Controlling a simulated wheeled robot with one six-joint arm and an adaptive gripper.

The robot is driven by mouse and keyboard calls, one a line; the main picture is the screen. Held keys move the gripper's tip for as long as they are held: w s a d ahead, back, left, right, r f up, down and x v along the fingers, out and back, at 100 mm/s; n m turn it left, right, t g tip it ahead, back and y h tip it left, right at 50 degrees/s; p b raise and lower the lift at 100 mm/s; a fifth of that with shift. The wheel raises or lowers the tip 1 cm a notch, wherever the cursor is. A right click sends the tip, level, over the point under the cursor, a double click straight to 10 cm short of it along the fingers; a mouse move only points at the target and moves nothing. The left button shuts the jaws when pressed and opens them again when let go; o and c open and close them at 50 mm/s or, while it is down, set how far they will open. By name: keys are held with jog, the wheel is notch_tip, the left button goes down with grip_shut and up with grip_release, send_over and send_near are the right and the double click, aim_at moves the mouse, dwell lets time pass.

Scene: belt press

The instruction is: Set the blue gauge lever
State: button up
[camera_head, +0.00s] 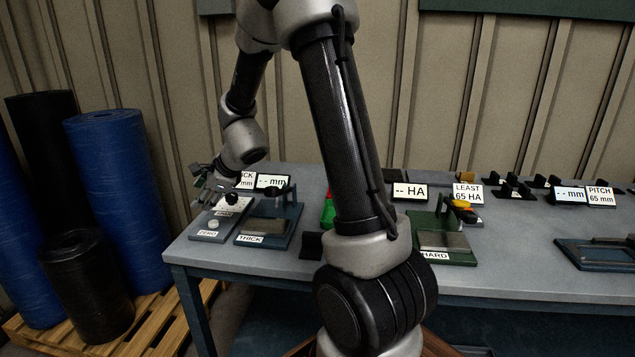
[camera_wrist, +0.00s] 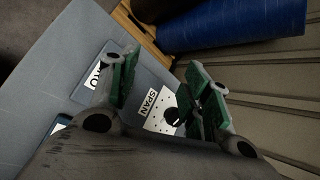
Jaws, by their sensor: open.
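The blue gauge (camera_head: 293,214) stands near the left end of the table, with a THICK label at its front and a grey slab on its base. A dark horizontal part lies across its top; I cannot tell whether this is the lever. My gripper (camera_head: 203,186) is left of the blue gauge, low over the plates labelled ZERO and SPAN. In the wrist view my gripper (camera_wrist: 163,78) is open, its green-padded fingers apart with nothing held between them. The white SPAN plate (camera_wrist: 154,122) shows below the fingers, partly hidden by the right one.
The ZERO plate (camera_head: 203,236) lies at the table's left front. A green gauge (camera_head: 447,259) labelled HARD stands further right, past my arm. Display signs stand along the back. Blue and black rolls (camera_head: 118,190) stand on a pallet (camera_head: 150,325) left of the table.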

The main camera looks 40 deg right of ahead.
notch_tip(320, 180, down, 2)
jog(key=shift+d+f, duration=0.1)
jog(key=shift+f, duration=0.1)
notch_tip(320, 180, up, 6)
jog(key=s+f+n+g+y, duration=0.1)
jog(key=s+n+g, duration=0.4)
jog(key=s+n, duration=0.75)
jog(key=s+d+r+n+h, duration=0.1)
jog(key=s+d+r+n, duration=0.2)
jog(key=s, duration=0.4)
jog(key=s+d+r+n+h, duration=0.2)
jog(key=s+d+r+n, duration=0.1)
jog(key=s, duration=0.5)
jog(key=s+d+r+n+h, duration=0.1)
jog(key=s+d+r+n, duration=0.2)
jog(key=s, duration=0.5)
jog(key=shift+d+r+n+t+h, duration=0.35)
jog(key=shift+d+r+t, duration=0.1)
jog(key=shift+r, duration=0.35)
jog(key=shift+s, duration=0.1)
